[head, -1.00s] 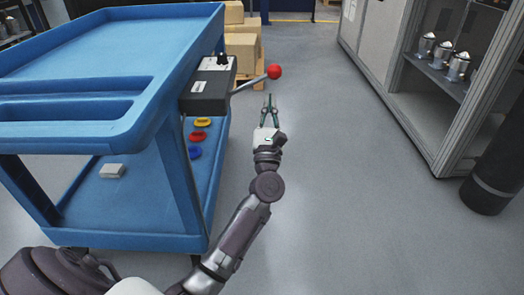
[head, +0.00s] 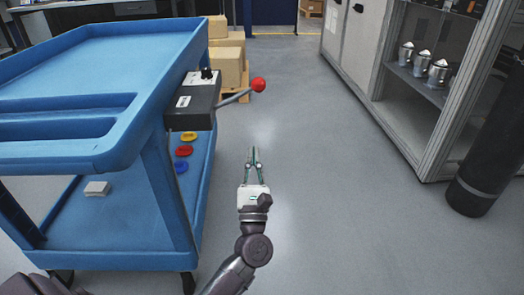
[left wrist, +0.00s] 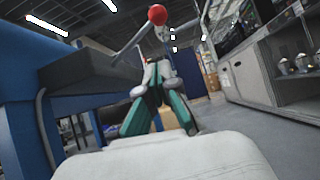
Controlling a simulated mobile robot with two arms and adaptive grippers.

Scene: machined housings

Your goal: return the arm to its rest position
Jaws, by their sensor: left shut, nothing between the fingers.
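My left gripper (head: 253,152) is in the middle of the head view, over the grey floor to the right of the blue cart. Its fingers point away from me, are shut and hold nothing. In the left wrist view the green-padded fingers (left wrist: 157,65) meet at their tips. A lever with a red ball (head: 258,85) sticks out from a dark box (head: 192,103) on the cart's side. The red ball also shows in the left wrist view (left wrist: 157,15), beyond the fingertips. The gripper is apart from the lever. My right gripper is not in view.
The blue cart (head: 150,200) stands at left, with yellow, red and blue discs near its lower shelf's edge. Cardboard boxes (head: 228,65) are stacked behind it. A grey cabinet (head: 400,90) with metal canisters and a dark cylinder (head: 492,150) stand at right. The floor between is clear.

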